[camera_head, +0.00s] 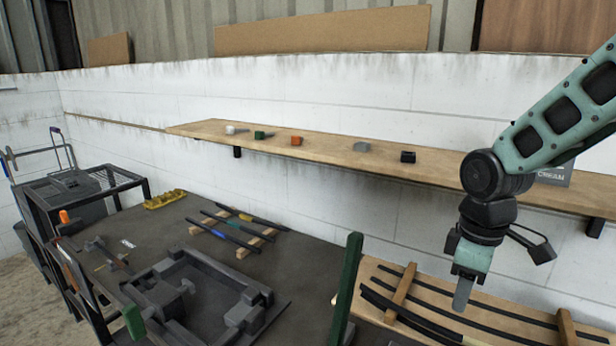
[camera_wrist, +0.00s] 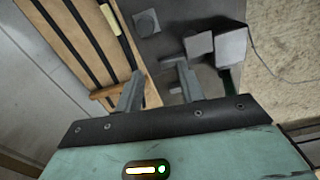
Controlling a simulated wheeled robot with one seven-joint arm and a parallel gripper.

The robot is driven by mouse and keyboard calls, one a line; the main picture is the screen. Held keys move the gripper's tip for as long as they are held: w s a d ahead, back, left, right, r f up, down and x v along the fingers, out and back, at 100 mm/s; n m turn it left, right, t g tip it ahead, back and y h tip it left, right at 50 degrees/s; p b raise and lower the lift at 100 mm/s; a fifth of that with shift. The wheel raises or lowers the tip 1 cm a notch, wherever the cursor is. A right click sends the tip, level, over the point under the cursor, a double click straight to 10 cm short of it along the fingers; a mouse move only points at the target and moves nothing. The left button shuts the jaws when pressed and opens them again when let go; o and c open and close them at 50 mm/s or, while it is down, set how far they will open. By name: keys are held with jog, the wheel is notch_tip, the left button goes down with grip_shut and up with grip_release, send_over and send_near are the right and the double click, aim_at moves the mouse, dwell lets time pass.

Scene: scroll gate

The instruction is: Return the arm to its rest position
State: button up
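My arm (camera_head: 560,115) reaches in from the right edge of the head view, bends at a dark joint and hangs down. My gripper (camera_head: 463,294) points downward in front of the wall shelf, over the wooden board with dark strips. In the wrist view my gripper (camera_wrist: 160,75) has its two grey fingers apart, with nothing visible between them. The far fingertip is hard to separate from the near one in the head view.
A wooden shelf (camera_head: 335,145) with several small blocks runs along the wall, passing behind my arm. Below are the strip board (camera_head: 500,325), a green post (camera_head: 346,290), a dark workbench (camera_head: 165,235) and a grey fixture (camera_head: 205,300). Open floor (camera_wrist: 285,60) shows in the wrist view.

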jog(key=s+a+m, duration=0.1)
jog(key=s+a, duration=0.5)
jog(key=s, duration=0.3)
jog(key=s+a+r+m, duration=0.1)
jog(key=s+a, duration=0.6)
jog(key=s, duration=0.3)
jog(key=shift+a+y, duration=0.2)
jog(key=shift+y, duration=0.1)
jog(key=shift+s, duration=0.1)
